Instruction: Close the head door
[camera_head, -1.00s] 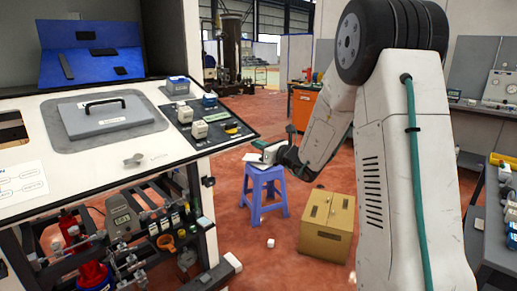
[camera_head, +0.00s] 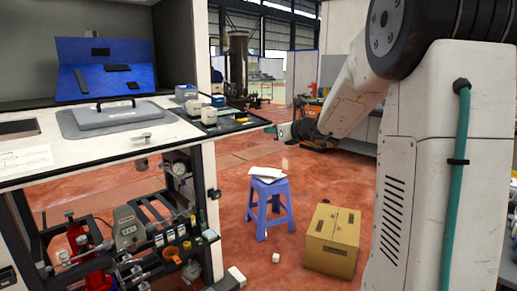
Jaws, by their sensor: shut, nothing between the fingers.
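The dispenser cabinet (camera_head: 70,145) stands at the left with a white top. A grey panel with a black handle (camera_head: 117,118) lies in its top, looking flush or nearly so. I cannot tell for certain which part is the head door. A blue panel (camera_head: 105,70) with dark pieces on it leans inside the open upper recess. My gripper (camera_head: 283,131) is shut and empty, held in the air to the right of the cabinet's control panel (camera_head: 225,122), apart from it. Its fingers are small and partly unclear here.
A blue stool (camera_head: 268,205) with white sheets on it and a cardboard box (camera_head: 332,240) stand on the red floor. Small white blocks lie near the cabinet's foot. Pipes, a gauge (camera_head: 179,169) and fittings fill the cabinet's lower frame. Floor between cabinet and stool is mostly free.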

